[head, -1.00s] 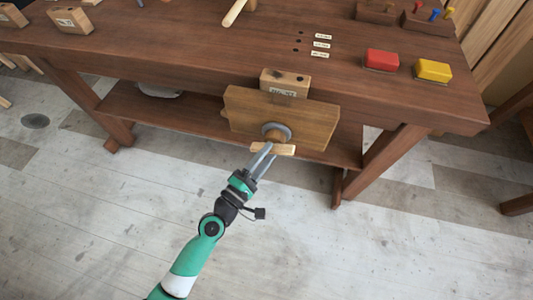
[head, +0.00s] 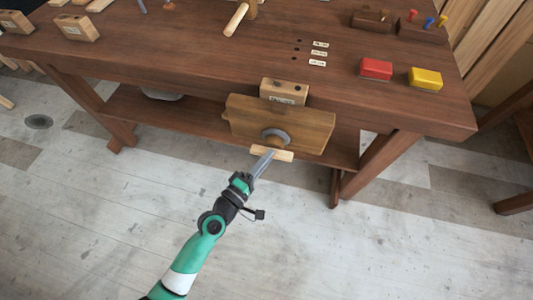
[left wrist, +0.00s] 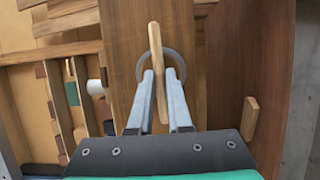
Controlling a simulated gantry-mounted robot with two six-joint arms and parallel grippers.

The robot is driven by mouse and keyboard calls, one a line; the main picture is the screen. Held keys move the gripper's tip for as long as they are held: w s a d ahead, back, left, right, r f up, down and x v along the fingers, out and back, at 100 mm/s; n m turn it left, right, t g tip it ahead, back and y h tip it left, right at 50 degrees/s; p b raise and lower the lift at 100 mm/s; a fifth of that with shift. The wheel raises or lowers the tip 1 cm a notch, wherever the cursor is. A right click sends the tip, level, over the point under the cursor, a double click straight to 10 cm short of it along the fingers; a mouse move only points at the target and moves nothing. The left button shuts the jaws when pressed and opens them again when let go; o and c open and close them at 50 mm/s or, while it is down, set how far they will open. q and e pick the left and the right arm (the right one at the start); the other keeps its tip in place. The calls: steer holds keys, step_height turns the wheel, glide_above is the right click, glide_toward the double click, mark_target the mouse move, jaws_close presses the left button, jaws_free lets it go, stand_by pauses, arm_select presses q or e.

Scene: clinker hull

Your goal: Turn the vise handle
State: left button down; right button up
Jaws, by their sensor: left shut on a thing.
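The wooden vise (head: 300,125) is fixed to the front edge of the workbench. Its handle (head: 271,153) is a pale wooden bar across a round grey collar (head: 276,138), tilted slightly down to the right in the head view. My left gripper (head: 269,157) comes from below and is shut on the handle. In the left wrist view its two fingers lie on either side of the handle (left wrist: 155,60), in front of the collar (left wrist: 172,62). My right gripper is not in view.
A labelled wooden block (head: 284,91) sits above the vise on the bench edge. A red block (head: 376,68) and a yellow block (head: 425,78) lie on the bench top (head: 200,45). The floor below the vise is clear.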

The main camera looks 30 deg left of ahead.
arm_select(q)
steer(key=c, duration=0.9)
jaws_free()
steer(key=shift+o, duration=0.2)
steer(key=s+a+b, duration=0.1)
steer(key=s+a, duration=0.1)
steer(key=s, duration=0.9)
steer(key=shift+s, duration=0.25)
